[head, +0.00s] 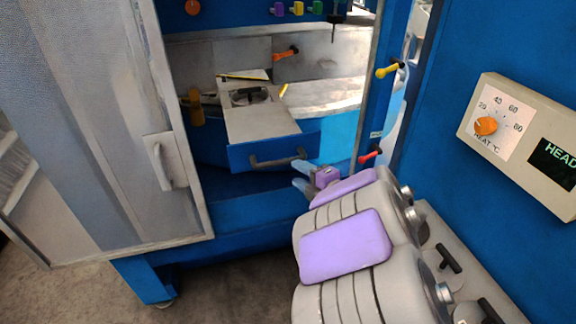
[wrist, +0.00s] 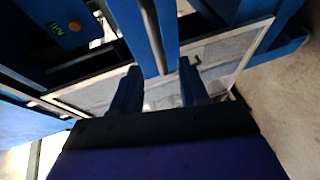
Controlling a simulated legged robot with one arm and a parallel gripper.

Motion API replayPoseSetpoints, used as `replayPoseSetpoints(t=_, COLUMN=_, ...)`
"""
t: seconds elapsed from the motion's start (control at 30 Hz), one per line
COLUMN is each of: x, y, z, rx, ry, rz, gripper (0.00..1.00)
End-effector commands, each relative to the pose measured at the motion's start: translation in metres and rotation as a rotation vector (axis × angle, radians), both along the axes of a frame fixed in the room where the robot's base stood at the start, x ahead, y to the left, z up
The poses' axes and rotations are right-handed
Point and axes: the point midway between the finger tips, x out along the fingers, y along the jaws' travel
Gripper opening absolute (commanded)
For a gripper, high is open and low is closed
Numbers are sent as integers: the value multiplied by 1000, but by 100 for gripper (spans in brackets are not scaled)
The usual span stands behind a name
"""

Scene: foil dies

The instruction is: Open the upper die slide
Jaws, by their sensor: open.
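A die slide with a grey top (head: 262,118) juts out of the blue machine in the head view. Its blue front (head: 240,154) carries a dark bar handle (head: 277,158). I cannot tell whether this is the upper slide. My gripper (head: 299,176) is open, just right of and below the right end of the handle, apparently apart from it.
A grey door (head: 110,110) with a handle (head: 160,162) stands open at left. A blue post (head: 380,85) with yellow (head: 388,70) and red (head: 370,155) levers rises near my arm. A heater control box (head: 520,135) is at right. Floor shows below.

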Motion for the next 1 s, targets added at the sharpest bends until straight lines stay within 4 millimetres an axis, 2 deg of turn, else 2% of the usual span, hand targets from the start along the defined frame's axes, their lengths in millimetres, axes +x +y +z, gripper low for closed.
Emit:
replayPoseSetpoints(t=0.13, x=-18, y=-18, z=6, rx=-1, ry=-3, rz=-4, gripper=44)
replayPoseSetpoints(t=0.5, x=-48, y=-43, z=11, rx=3, ry=-3, rz=-2, gripper=44)
replayPoseSetpoints(t=0.7, x=-56, y=-49, z=13, rx=0, ry=0, rz=1, gripper=44)
replayPoseSetpoints(t=1.0, x=-58, y=-50, z=15, rx=0, ry=1, rz=1, gripper=44)
